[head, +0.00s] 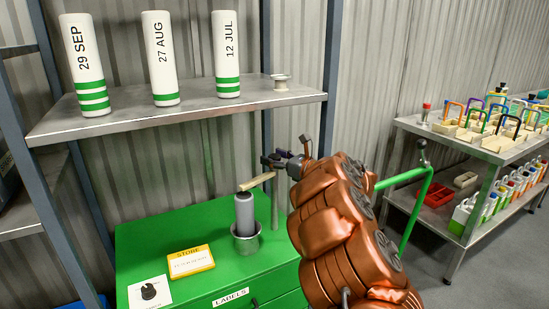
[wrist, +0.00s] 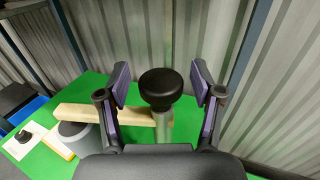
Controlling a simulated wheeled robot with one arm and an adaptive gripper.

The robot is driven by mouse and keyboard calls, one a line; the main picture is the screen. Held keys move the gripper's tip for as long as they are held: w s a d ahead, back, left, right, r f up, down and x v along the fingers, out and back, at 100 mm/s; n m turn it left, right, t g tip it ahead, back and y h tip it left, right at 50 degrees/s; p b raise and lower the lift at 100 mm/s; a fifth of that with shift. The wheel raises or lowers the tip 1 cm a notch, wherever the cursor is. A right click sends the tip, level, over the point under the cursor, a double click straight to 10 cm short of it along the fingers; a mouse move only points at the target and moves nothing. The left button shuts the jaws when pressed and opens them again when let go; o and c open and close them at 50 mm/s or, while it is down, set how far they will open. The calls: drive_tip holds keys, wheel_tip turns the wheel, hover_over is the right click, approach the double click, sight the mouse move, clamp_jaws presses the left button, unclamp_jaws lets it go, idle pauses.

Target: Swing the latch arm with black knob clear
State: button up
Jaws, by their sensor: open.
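The latch arm (head: 257,181) is a tan bar reaching from a thin metal post (head: 274,205) to above the grey cylinder (head: 244,214). In the wrist view the bar (wrist: 85,112) runs left from the post (wrist: 162,128), and its far end is over the cylinder (wrist: 75,132). The black knob (wrist: 160,82) sits above the post end of the bar. My gripper (wrist: 160,94) is open, with one finger on each side of the knob. No contact is visible. In the head view my gripper (head: 280,160) is at the post's top, and the knob cannot be made out.
The green cabinet (head: 150,240) carries a yellow sign (head: 190,262) and a dial (head: 149,291). A shelf (head: 190,108) with three white tubes is above, left of my arm. A green lever (head: 403,180) stands to the right, near a shelved cart (head: 465,141).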

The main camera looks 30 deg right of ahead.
drive_tip(key=shift+c, duration=0.2)
clamp_jaws()
idle(0.3)
